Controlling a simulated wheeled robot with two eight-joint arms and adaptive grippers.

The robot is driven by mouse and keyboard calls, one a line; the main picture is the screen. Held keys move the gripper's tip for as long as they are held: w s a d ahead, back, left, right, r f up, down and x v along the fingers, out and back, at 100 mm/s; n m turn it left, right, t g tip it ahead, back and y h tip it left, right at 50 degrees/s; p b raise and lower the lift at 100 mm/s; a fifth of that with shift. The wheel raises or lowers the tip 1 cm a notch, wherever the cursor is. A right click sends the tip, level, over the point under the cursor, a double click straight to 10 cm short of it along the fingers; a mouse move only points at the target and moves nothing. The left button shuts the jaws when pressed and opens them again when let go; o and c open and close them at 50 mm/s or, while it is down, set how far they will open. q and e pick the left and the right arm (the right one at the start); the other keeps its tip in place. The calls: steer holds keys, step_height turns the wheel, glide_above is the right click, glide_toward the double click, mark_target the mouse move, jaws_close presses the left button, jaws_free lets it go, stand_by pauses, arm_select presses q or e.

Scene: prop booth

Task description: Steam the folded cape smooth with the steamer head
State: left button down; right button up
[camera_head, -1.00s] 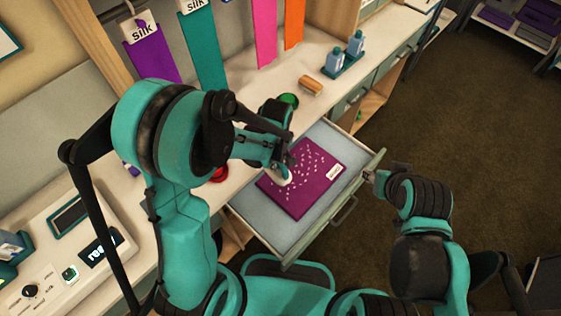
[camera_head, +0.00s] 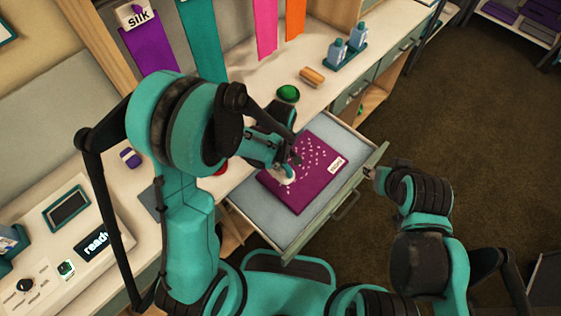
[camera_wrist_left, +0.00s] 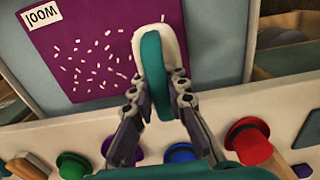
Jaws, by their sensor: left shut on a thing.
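The folded purple cape (camera_head: 307,193) lies flat in the open drawer, with small white marks over part of it and a white label; in the wrist view the cape (camera_wrist_left: 45,55) shows its label reading "wool". My left gripper (camera_head: 283,162) is shut on the steamer head (camera_head: 286,175), a white head with a teal body, over the cape's left part. The wrist view shows the steamer head (camera_wrist_left: 152,60) between both fingers; whether it touches the cloth is unclear. My right gripper (camera_head: 372,172) is at the drawer's front edge, its finger opening too small to tell.
The drawer (camera_head: 268,236) stands pulled out below the counter. A green hat (camera_head: 288,93), a brown wooden item (camera_head: 311,77) and blue bottles (camera_head: 337,55) stand on the counter. A machine reading "ready" (camera_head: 96,243) is at left. Red (camera_wrist_left: 248,140) and blue (camera_wrist_left: 182,152) hats line the counter.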

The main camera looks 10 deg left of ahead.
arm_select(q)
steer(key=shift+f+b, duration=1)
steer(key=shift+f, duration=0.6)
steer(key=shift+w+d+b, duration=0.15)
steer(key=shift+w+d, duration=1.6)
steer(key=shift+w, duration=0.9)
steer(key=shift+w+d+b, duration=0.2)
steer(key=shift+w+d, duration=1.6)
steer(key=shift+w, duration=0.8)
steer(key=shift+w+d+b, duration=0.15)
steer(key=shift+w+d, duration=1.6)
steer(key=shift+w, duration=0.9)
steer(key=shift+w, duration=0.1)
steer(key=shift+r, duration=0.15)
step_height(320, 180, up, 15)
steer(key=p, duration=0.9)
